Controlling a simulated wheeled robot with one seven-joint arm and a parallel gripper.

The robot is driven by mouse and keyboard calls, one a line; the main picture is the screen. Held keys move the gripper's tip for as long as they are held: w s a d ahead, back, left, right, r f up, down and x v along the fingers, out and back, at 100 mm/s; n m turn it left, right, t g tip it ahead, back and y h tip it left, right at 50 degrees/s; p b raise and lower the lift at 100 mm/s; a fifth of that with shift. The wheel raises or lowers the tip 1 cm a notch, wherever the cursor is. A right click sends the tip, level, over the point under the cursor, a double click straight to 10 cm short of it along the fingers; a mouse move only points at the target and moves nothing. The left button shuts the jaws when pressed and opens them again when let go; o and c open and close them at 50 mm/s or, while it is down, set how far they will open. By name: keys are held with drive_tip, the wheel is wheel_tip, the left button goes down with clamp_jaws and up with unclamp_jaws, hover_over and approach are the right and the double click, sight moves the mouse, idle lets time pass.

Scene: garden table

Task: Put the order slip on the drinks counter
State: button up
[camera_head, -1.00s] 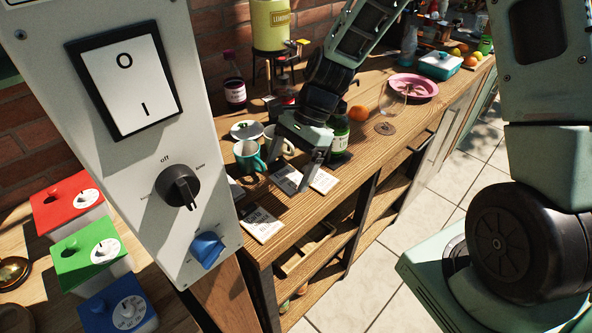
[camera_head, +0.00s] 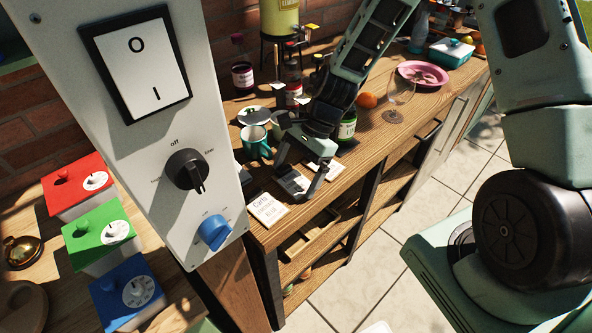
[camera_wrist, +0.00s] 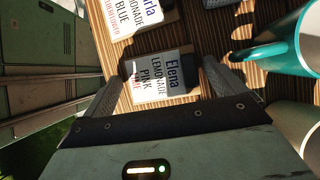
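Several white order slips lie on the wooden drinks counter (camera_head: 300,207). One slip (camera_head: 293,183), reading "Elena, lemonade, pink" in the wrist view (camera_wrist: 158,80), lies below my gripper (camera_head: 303,181). My gripper also shows in the wrist view (camera_wrist: 163,86), open, its fingers on either side of the Elena slip. I cannot tell whether they touch it. A "Carla" slip (camera_head: 268,208) lies nearer the counter's end; it shows at the top of the wrist view (camera_wrist: 132,20). A third slip (camera_head: 328,169) lies partly behind a finger.
A teal mug (camera_head: 256,143) stands close to the gripper, and at the right of the wrist view (camera_wrist: 292,48). A switch panel (camera_head: 150,130) blocks the left foreground.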

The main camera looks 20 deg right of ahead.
drive_tip(key=shift+r, duration=0.1)
drive_tip(key=b+v, duration=0.2)
drive_tip(key=v, duration=1)
drive_tip(key=s+a+r+n+h, duration=0.1)
drive_tip(key=s+a+r+n, duration=0.1)
drive_tip(key=s+a+n, duration=0.2)
drive_tip(key=s+a+r+n+t+h, duration=0.1)
drive_tip(key=s+a+n, duration=0.3)
drive_tip(key=s+n, duration=0.6)
drive_tip(key=s+a+r+n+h, duration=0.2)
drive_tip(key=s+a+n+h, duration=0.1)
drive_tip(key=s+n, duration=0.4)
drive_tip(key=shift+s+a+r+n+t, duration=0.35)
drive_tip(key=shift+a+n, duration=0.15)
drive_tip(key=shift+n, duration=0.3)
